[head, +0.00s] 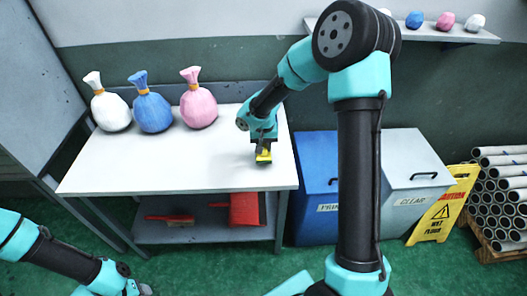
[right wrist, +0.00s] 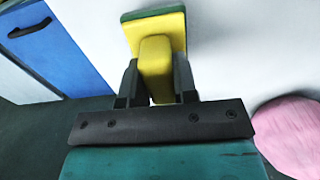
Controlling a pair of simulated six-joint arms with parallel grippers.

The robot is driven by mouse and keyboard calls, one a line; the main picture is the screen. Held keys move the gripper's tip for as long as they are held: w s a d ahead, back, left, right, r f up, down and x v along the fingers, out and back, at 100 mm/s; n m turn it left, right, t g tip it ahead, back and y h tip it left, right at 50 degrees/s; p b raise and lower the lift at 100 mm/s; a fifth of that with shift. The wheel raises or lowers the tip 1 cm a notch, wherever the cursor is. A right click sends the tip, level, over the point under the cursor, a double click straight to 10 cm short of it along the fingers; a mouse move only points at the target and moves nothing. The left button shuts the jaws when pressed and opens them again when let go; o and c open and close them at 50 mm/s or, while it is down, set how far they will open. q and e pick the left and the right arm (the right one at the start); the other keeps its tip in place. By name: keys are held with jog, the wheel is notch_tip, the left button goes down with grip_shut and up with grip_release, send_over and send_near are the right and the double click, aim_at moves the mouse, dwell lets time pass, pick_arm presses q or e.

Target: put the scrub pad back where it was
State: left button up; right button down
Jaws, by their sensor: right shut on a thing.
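The scrub pad (head: 264,156) is yellow with a green layer, over the right part of the white table top (head: 180,169). My right gripper (head: 262,147) is shut on its yellow grip block, which also shows between the fingers in the right wrist view (right wrist: 155,55). The pad is at or just above the table; I cannot tell if it touches. My left gripper (head: 143,289) is low at the bottom edge, in front of the table, small and partly cut off, so its jaws cannot be read.
White (head: 109,104), blue (head: 152,106) and pink (head: 198,100) tied bags stand at the table's back left. A red dustpan (head: 244,209) and brush (head: 170,218) lie on the shelf below. Blue (head: 314,175) and grey (head: 405,180) bins stand to the right. The table's front is clear.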

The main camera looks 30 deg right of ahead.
aim_at(264, 152)
jog(key=shift+f, duration=1.35)
jog(key=shift+f, duration=0.1)
jog(key=c, duration=0.9)
grip_release()
notch_tip(264, 152, up, 12)
jog(key=shift+r, duration=0.15)
